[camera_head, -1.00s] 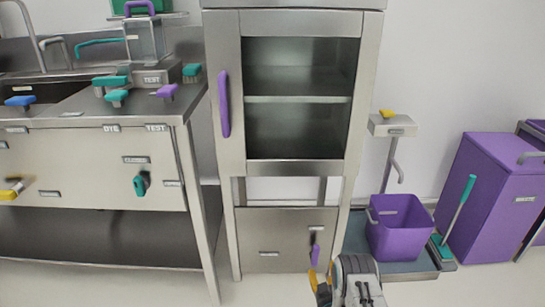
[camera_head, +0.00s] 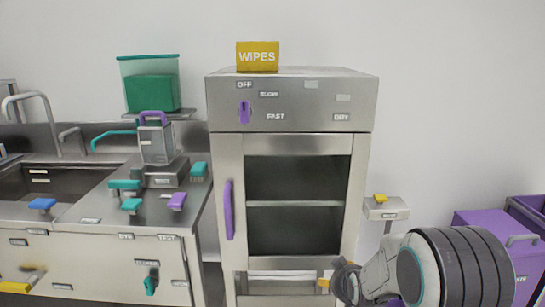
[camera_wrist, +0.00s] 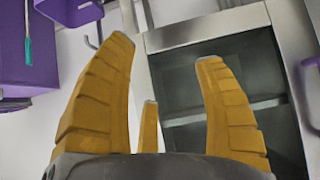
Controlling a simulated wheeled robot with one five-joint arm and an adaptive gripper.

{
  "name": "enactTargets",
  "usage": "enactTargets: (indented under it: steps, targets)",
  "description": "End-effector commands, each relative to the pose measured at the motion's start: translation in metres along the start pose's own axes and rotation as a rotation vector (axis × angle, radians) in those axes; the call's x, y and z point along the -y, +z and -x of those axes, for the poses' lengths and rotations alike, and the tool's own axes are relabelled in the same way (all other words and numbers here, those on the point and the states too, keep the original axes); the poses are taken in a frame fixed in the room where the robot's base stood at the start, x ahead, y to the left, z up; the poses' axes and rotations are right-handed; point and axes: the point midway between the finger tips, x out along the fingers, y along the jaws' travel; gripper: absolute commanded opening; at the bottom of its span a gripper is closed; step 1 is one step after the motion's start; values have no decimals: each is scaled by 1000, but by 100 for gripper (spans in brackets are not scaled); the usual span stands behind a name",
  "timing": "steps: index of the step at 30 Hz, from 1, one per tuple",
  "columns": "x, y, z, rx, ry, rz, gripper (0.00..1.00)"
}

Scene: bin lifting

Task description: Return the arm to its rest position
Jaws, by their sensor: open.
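My gripper (camera_wrist: 165,52) spreads its yellow fingers wide in the wrist view, with nothing between them. In the head view my gripper (camera_head: 324,283) shows only as a bit of yellow finger in front of the cabinet's lower part. My arm, grey and black with a teal ring, is folded large across the lower right. The steel cabinet (camera_head: 292,100) stands behind the gripper, and its dark glass door also shows tilted in the wrist view (camera_wrist: 220,75).
A steel counter (camera_head: 90,208) with a sink and several teal, purple and blue handles stands at left. A yellow WIPES box (camera_head: 258,56) sits on the cabinet. A purple bin (camera_head: 485,222) stands at right, partly behind my arm. The wall above is clear.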

Motion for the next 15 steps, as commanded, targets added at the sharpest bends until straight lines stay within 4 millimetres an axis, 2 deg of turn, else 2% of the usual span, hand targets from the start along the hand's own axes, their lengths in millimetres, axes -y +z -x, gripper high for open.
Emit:
enactTargets:
  steps: [1,6,11,15]
  targets:
    - [0,-16,37,23,0,1,64]
    - [0,-23,126,131,0,3,64]
    - [0,-16,210,235,0,5,64]
    - [0,-3,278,323,-1,7,64]
